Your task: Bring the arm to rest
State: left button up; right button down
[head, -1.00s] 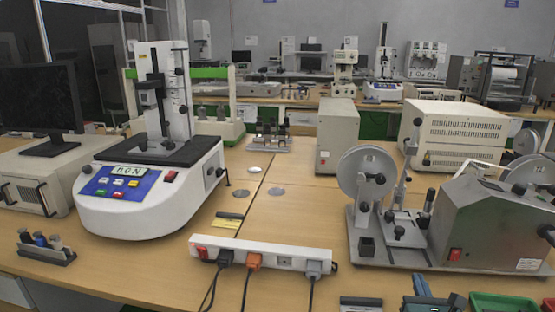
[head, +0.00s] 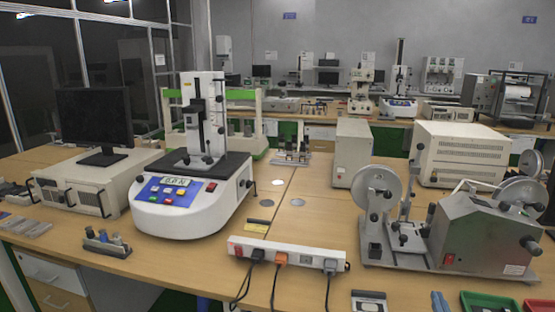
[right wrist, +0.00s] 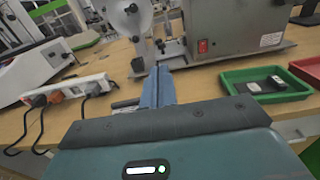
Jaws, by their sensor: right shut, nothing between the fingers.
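My right gripper (head: 439,301) shows only as blue fingertips at the bottom edge of the head view, low in front of the grey motor machine (head: 485,235). In the right wrist view the blue fingers of my right gripper (right wrist: 158,85) are pressed together with nothing between them. They point towards the table and the grey machine (right wrist: 235,30). The rest of my right arm is out of the head view. My left gripper is not in view.
A white power strip (head: 290,254) with plugs and hanging cables lies along the table's front edge. A green tray (right wrist: 240,88) and a red tray (right wrist: 308,68) sit right of my fingers. A white tester (head: 190,205) stands at left. Bare tabletop (head: 325,220) shows mid-table.

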jog(key=s+a+f+m+g+y+p, duration=0.2)
jog(key=s+a+f+m+g+y, duration=0.2)
jog(key=s+a+f+m, duration=0.9)
jog(key=s+a+r+m+g+y, duration=0.2)
jog(key=s+a+m, duration=0.6)
jog(key=m, duration=0.9)
jog(key=s+y, duration=0.1)
jog(key=s, duration=0.1)
jog(key=shift+s+a+g+p, duration=0.3)
jog(key=shift+a+g, duration=0.05)
jog(key=shift+g, duration=0.05)
